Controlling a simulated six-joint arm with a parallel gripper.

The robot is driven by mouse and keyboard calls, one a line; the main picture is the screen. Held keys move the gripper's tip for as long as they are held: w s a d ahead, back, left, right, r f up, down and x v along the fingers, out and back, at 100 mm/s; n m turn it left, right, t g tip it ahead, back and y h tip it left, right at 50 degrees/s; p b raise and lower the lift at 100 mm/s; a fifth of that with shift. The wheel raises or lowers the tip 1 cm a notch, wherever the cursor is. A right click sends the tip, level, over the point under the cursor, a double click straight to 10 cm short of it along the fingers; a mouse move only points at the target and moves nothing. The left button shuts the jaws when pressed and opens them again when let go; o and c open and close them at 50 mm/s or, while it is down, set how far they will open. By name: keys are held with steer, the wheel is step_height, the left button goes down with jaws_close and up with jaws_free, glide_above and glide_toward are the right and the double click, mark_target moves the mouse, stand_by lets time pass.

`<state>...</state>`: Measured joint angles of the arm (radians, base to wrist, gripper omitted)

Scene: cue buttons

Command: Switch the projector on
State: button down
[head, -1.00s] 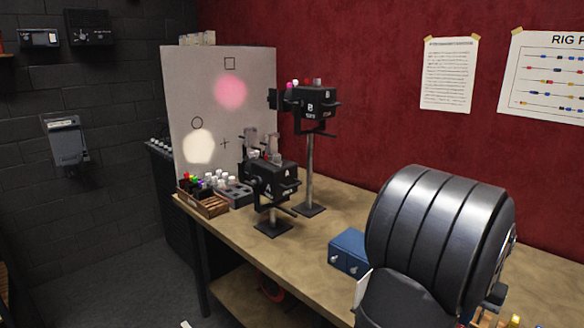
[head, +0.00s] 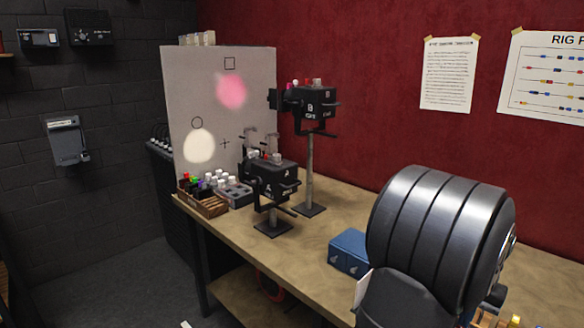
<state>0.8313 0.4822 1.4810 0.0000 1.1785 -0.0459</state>
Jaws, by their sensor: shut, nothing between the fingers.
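Two black projector-like units stand on the workbench. The one marked A (head: 272,182) is low on a short stand. The one marked B (head: 311,104) is on a taller pole behind it. A pale screen (head: 185,75) behind them shows a pink spot of light (head: 232,92) near a square mark and a cream spot (head: 199,146) below a circle mark. A blue box (head: 348,252) with two small knobs on its front sits on the bench to the right of unit A. My gripper is not in view; a large black ribbed part of my arm covers the lower right.
A wooden tray (head: 209,206) of coloured pegs and a grey holder (head: 236,193) of pale pegs are at the bench's left end. The bench top (head: 322,232) is bare between unit A and the blue box. Wall devices (head: 67,142) hang at left. A notice (head: 447,75) hangs on the red wall.

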steer(key=shift+f, duration=0.8)
steer(key=shift+r, duration=3.55)
steer(key=shift+f, duration=0.1)
step_height(320, 180, down, 7)
steer(key=shift+r, duration=0.1)
steer(key=shift+r, duration=0.1)
